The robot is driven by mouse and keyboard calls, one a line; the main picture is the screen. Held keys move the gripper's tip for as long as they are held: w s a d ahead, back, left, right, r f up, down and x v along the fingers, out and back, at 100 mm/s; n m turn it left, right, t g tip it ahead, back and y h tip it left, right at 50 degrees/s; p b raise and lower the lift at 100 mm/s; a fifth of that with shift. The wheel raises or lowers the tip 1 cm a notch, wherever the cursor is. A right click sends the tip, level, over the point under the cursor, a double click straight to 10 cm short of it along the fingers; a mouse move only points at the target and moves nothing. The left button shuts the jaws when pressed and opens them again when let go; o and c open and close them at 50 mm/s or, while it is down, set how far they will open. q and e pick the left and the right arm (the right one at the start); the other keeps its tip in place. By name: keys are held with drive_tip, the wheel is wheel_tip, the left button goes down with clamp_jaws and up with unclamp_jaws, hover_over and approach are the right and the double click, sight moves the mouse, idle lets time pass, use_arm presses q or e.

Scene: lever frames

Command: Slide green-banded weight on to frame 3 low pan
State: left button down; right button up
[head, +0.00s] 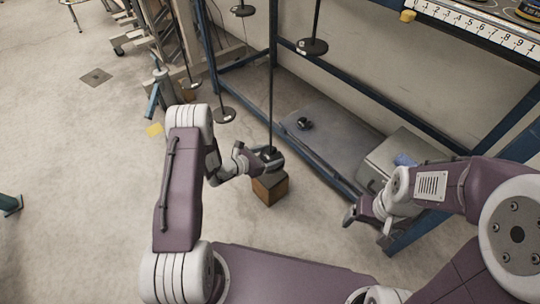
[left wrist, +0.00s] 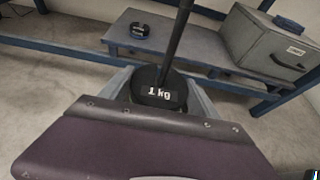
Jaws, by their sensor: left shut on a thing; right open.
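My left gripper (head: 268,156) is shut on a black weight labelled 1 KG, clear in the left wrist view (left wrist: 158,92). No green band shows on its visible face. A long thin black rod (head: 272,90) comes down to the held weight; I cannot tell whether the weight is around it or beside it, and the rod's lower end is hidden. A brown wooden block (head: 269,189) stands below the gripper. Other dark round pans hang on rods, one upper (head: 312,46) and one lower (head: 225,114). Frame numbers cannot be read. My right gripper (head: 364,222) is open and empty, away from the weight.
A dark weight (head: 304,123) lies on the low grey shelf (head: 325,160). A grey box (head: 408,150) stands at the shelf's right end. Blue frame bars (head: 355,83) cross behind the gripper. A numbered scale (head: 480,28) runs along the upper right. The floor at left is mostly clear.

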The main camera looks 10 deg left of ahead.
use_arm(q)
drive_tip(key=shift+f, duration=0.3)
idle(0.4)
drive_tip(key=shift+c, duration=0.4)
unclamp_jaws()
drive_tip(key=shift+f, duration=0.1)
drive_tip(key=shift+s+a+r, duration=0.35)
drive_tip(key=shift+s, duration=0.05)
drive_tip(key=shift+p+v, duration=1.75)
drive_tip(key=shift+v, duration=1.2)
drive_tip(key=shift+f, duration=0.1)
